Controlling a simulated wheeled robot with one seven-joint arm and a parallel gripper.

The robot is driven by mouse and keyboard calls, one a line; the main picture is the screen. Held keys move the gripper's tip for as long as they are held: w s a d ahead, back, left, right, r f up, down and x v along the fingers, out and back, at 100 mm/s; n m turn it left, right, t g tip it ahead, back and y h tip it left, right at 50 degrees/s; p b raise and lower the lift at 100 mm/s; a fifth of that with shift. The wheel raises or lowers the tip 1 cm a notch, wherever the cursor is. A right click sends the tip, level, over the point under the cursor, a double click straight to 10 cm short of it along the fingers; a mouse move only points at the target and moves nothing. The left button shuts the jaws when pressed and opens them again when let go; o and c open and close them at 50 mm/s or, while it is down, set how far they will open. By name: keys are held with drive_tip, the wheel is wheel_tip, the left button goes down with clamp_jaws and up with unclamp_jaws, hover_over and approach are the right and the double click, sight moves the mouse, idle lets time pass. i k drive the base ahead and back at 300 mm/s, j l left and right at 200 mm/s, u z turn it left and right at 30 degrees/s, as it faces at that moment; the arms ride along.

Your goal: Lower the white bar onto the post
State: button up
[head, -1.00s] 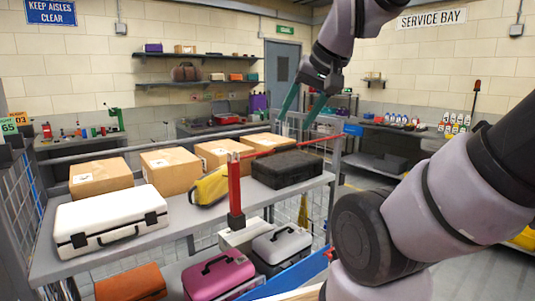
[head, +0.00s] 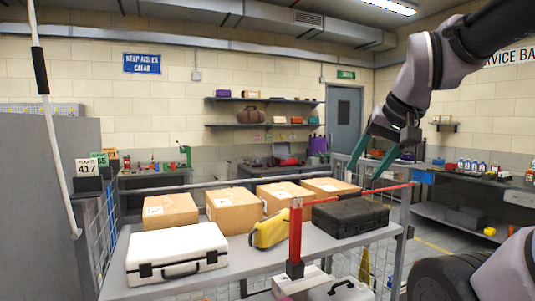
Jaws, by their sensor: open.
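A slim white bar (head: 57,140) with a black sleeve stands steeply raised at the far left, in front of a grey panel. Its top runs out of the picture and its lower end bends near the panel's right side. A red post (head: 296,238) stands at the front edge of the grey table, with a thin red bar reaching right from its top. I cannot tell whether this is the task's post. My gripper (head: 363,176) is open and empty, its teal fingers pointing down behind the black case, far to the right of the white bar.
The grey table (head: 240,277) carries several cardboard boxes (head: 234,205), a white case (head: 177,255), a yellow bag (head: 269,230) and a black case (head: 350,216). A grey panel (head: 40,200) fills the left side. Wire mesh stands beside the table.

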sight(39, 64)
drive_tip(key=j+u, duration=0.1)
drive_tip(key=u, duration=1.55)
